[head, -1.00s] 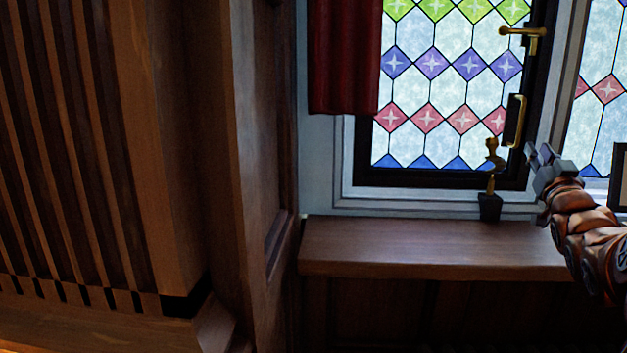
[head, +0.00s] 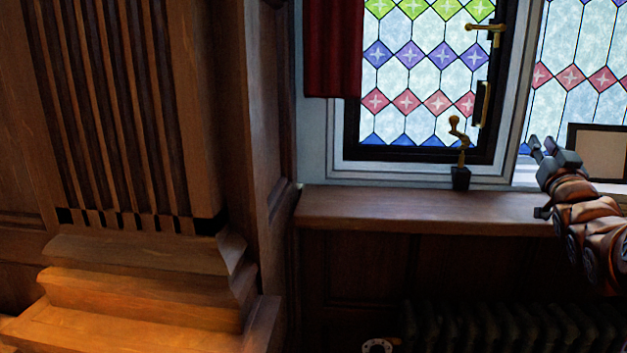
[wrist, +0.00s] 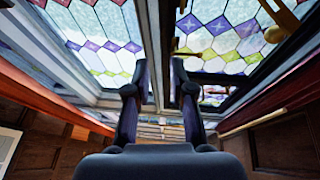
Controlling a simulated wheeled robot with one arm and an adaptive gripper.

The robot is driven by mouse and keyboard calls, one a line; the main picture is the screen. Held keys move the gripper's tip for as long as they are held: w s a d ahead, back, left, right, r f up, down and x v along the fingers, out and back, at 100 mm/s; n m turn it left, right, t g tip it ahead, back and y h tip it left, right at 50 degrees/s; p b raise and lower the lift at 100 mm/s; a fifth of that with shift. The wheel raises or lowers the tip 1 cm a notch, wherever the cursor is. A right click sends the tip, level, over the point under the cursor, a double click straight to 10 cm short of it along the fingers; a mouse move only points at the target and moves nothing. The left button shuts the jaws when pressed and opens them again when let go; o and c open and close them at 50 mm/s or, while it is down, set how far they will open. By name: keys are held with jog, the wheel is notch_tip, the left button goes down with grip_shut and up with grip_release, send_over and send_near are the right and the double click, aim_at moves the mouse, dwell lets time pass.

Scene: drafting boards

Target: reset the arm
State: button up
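My gripper (head: 543,148) is at the right of the head view, raised in front of the windowsill and window. In the wrist view its two fingers (wrist: 157,95) stand apart with nothing between them. The gripper is open and empty, and it points toward the stained-glass window (wrist: 205,40). My arm runs from the gripper to the right edge of the head view.
A wooden windowsill (head: 420,208) runs below the window. A small dark object with a brass top (head: 460,178) stands on it. A framed panel (head: 600,152) is behind my arm. A dark radiator (head: 490,328) is below. A wooden pillar (head: 130,120) fills the left.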

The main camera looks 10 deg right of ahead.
jog(key=w+a+f+g+y, duration=0.25)
jog(key=a+f+g, duration=0.35)
jog(key=a+f, duration=0.45)
jog(key=s+a+f+g+y, duration=0.2)
jog(key=s+a+f+g, duration=0.35)
jog(key=a+f, duration=0.55)
jog(key=s+a+f+n+g+y, duration=0.1)
jog(key=s+a+f+g, duration=0.2)
jog(key=s+a, duration=0.3)
jog(key=s+a+f+n+g+y, duration=0.1)
jog(key=s+a+f+g, duration=0.3)
jog(key=s, duration=1.2)
jog(key=s+a+f+n+g+y, duration=0.2)
jog(key=s+a+f+g, duration=0.2)
jog(key=s, duration=0.7)
jog(key=a+f, duration=0.2)
jog(key=a, duration=0.2)
jog(key=shift+a+f, duration=0.2)
jog(key=shift+f, duration=0.2)
jog(key=shift+c, duration=0.3)
